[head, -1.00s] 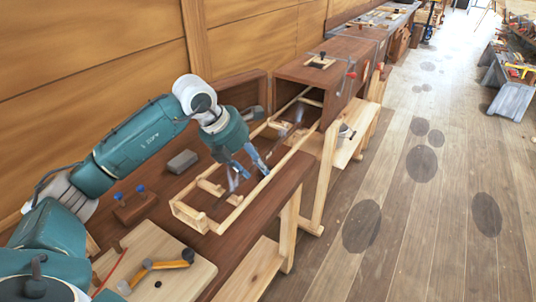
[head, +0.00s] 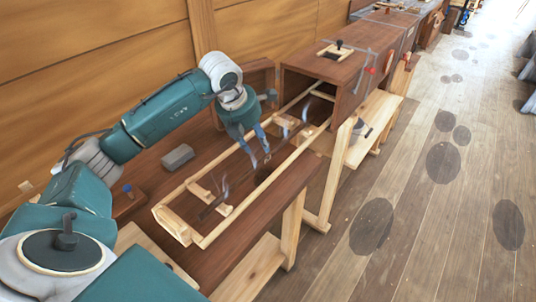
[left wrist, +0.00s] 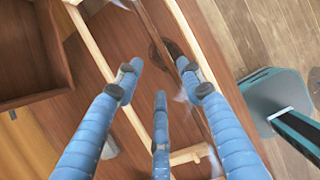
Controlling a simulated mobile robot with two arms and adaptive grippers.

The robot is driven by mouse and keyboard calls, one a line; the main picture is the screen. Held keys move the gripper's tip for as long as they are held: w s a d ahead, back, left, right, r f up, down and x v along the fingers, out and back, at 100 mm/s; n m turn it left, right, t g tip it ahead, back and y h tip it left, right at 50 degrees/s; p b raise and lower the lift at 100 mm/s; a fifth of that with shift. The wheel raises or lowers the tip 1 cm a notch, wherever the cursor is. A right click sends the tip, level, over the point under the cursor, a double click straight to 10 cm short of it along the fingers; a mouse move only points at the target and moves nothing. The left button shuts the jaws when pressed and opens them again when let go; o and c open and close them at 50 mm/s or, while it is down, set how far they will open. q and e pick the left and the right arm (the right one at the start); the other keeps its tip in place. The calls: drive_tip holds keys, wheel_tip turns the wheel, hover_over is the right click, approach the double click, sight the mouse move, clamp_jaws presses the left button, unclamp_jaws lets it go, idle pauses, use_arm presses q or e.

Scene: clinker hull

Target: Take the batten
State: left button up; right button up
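The batten seems to be the thin dark brown strip (head: 209,210) lying lengthwise in a pale wooden rack (head: 163,221). In the left wrist view the batten (left wrist: 149,24) runs past my fingertips, apart from the pale rails. My left gripper (head: 260,160) points down over the middle of the rack. In the left wrist view its three blue fingers (left wrist: 160,77) are spread, with nothing held between them. I cannot tell how far the tips are above the batten. My right gripper is not in view.
The rack comes out of the open end of a long brown box (head: 330,72). Pale wisps hang around the rack. A grey block (head: 177,156) lies on the bench (head: 262,228) to the left.

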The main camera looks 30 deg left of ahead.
sight(266, 158)
use_arm(q)
drive_tip(key=p+x, duration=0.1)
drive_tip(key=x, duration=0.1)
drive_tip(key=p+x, duration=0.1)
drive_tip(key=x, duration=0.1)
drive_tip(key=p+x, duration=0.1)
drive_tip(key=x, duration=0.1)
drive_tip(key=shift+w+d+r, duration=0.15)
drive_tip(key=shift+d, duration=0.1)
drive_tip(key=shift+w+f, duration=0.15)
drive_tip(key=shift+f, duration=0.45)
clamp_jaws()
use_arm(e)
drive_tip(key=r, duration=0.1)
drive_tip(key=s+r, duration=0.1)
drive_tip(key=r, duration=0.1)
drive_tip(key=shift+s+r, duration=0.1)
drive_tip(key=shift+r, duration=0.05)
